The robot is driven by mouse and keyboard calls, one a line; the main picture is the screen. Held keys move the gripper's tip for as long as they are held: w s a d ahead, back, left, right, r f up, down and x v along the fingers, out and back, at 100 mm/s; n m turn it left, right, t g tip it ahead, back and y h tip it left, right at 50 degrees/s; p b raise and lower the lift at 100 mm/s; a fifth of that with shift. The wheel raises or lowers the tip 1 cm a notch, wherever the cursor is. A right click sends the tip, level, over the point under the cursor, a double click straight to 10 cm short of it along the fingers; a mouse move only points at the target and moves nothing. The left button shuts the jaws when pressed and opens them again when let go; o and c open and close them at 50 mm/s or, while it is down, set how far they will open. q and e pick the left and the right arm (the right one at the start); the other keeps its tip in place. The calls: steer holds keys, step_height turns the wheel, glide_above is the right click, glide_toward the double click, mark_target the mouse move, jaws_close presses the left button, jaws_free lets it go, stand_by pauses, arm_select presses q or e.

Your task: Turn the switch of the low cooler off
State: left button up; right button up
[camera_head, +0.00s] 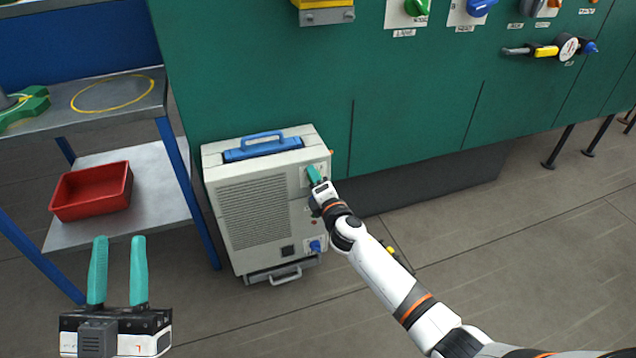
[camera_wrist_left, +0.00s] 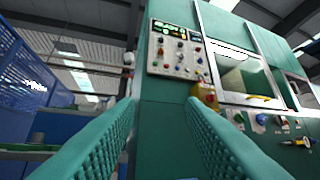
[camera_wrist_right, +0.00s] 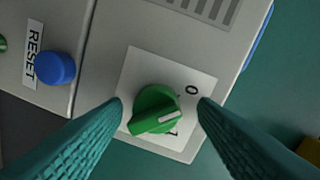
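The low cooler (camera_head: 255,205) is a light grey box on the floor with a grille and a blue top handle. In the right wrist view its switch is a green knob (camera_wrist_right: 153,108) on a white plate marked 0 and I. The knob's white stripe points right, between the two marks. My right gripper (camera_head: 314,174) is at the upper right of the cooler's front and hides the switch in the head view. Its fingers (camera_wrist_right: 160,103) are open on either side of the knob, with gaps visible. My left gripper (camera_head: 118,240) is open and empty at lower left, away from the cooler.
A blue RESET button (camera_wrist_right: 55,68) is beside the switch plate. A blue knob (camera_head: 315,245) sits low on the cooler. A shelf with a red bin (camera_head: 92,190) stands left. A green cabinet (camera_head: 420,100) with knobs and a gauge stands behind.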

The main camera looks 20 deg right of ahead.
steer(key=shift+f, duration=0.1)
arm_select(q)
steer(key=w+f+g+y+p, duration=0.2)
steer(key=w+f+g+p, duration=0.1)
steer(key=f+g, duration=0.4)
step_height(320, 180, down, 3)
steer(key=shift+a+r+y, duration=0.15)
steer(key=shift+a+y, duration=0.15)
steer(key=shift+a, duration=0.05)
arm_select(e)
steer(key=s, duration=1.2)
steer(key=shift+d+r, duration=0.2)
steer(key=shift+r, duration=0.25)
